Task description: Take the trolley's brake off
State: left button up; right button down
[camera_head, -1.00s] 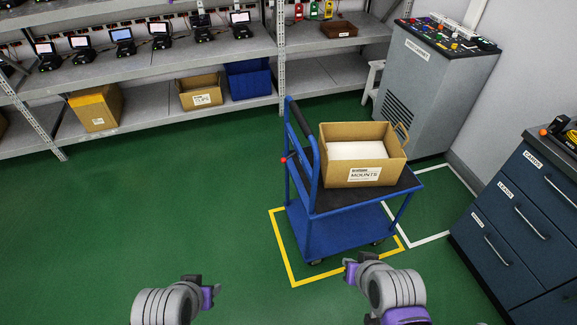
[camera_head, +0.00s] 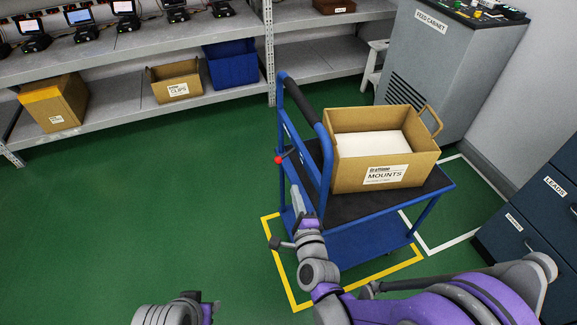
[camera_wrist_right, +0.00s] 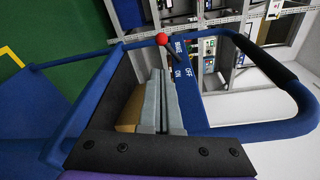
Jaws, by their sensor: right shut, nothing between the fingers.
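The blue trolley (camera_head: 345,243) stands partly over a yellow floor outline. Its brake lever has a red knob (camera_head: 279,160) on the left side, below the dark push handle. In the right wrist view the red knob (camera_wrist_right: 162,39) sits beside a blue plate (camera_wrist_right: 190,88) lettered BRAKE, OFF and ON. My left gripper (camera_head: 207,311) is only partly in view at the bottom edge.
An open carton labelled MOUNTS (camera_head: 383,170) stands on the trolley's top deck. A feed cabinet (camera_head: 440,65) is behind it, blue drawers (camera_head: 535,220) are at right, and shelving (camera_head: 120,105) is at the back. Green floor is clear to the left.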

aim_at(286, 154)
dwell(0.3)
jog(key=w+a+b, duration=0.1)
jog(key=w, duration=0.9)
jog(key=shift+a+f, duration=0.3)
